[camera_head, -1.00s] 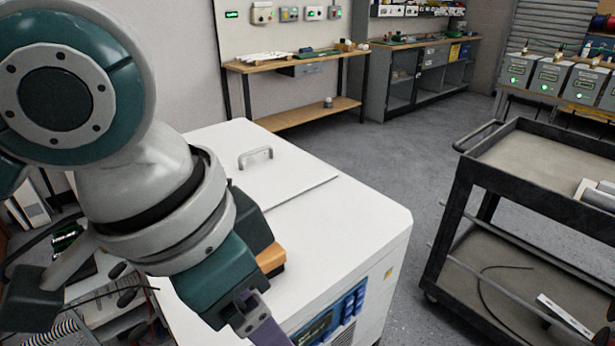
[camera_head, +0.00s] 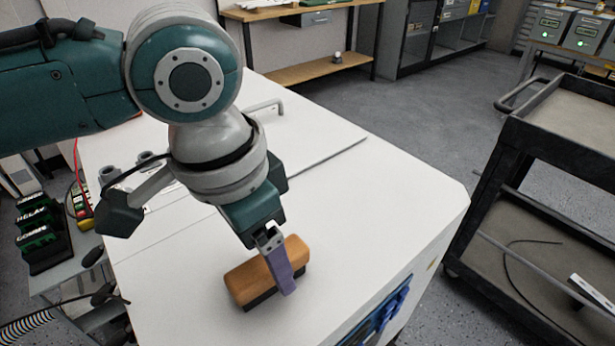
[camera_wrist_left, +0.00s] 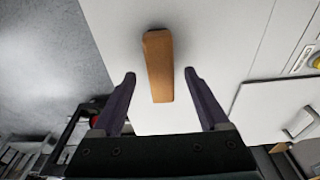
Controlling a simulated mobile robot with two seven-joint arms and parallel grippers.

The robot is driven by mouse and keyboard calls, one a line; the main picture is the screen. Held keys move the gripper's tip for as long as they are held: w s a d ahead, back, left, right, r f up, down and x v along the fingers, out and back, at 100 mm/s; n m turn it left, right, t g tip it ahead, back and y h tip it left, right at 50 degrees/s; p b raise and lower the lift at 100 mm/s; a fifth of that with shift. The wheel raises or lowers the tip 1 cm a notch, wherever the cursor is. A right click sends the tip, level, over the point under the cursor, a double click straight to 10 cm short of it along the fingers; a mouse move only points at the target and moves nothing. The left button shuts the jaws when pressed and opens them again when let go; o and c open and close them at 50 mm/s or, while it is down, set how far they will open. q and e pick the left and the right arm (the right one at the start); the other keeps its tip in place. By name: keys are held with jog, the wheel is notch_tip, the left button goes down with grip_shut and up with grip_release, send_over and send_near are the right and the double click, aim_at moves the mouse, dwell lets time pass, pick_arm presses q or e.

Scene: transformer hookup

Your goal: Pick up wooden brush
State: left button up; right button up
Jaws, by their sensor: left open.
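The wooden brush (camera_head: 250,275) is an orange-brown block with a dark underside. It lies on the white top of a cabinet (camera_head: 400,190), near its front edge. My left gripper (camera_head: 284,285) comes down over the brush, with one purple finger in front of it in the head view. In the left wrist view the brush (camera_wrist_left: 158,65) lies lengthwise between the two open fingers of the left gripper (camera_wrist_left: 160,78), apart from both. How far the fingertips are above the cabinet top is hard to tell. My right gripper is not in view.
A metal handle (camera_head: 264,107) stands up from the cabinet top. A black cart (camera_head: 480,190) stands to the right across a strip of grey floor. Dark labelled bins (camera_head: 42,232) and cables lie at the left. The cabinet top right of the brush is clear.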

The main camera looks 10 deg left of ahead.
pick_arm(q)
jog(key=shift+w+d+f, duration=0.1)
jog(key=shift+w+f, duration=0.05)
jog(key=shift+f, duration=0.9)
jog(key=shift+f, duration=0.25)
grip_shut()
dwell(0.4)
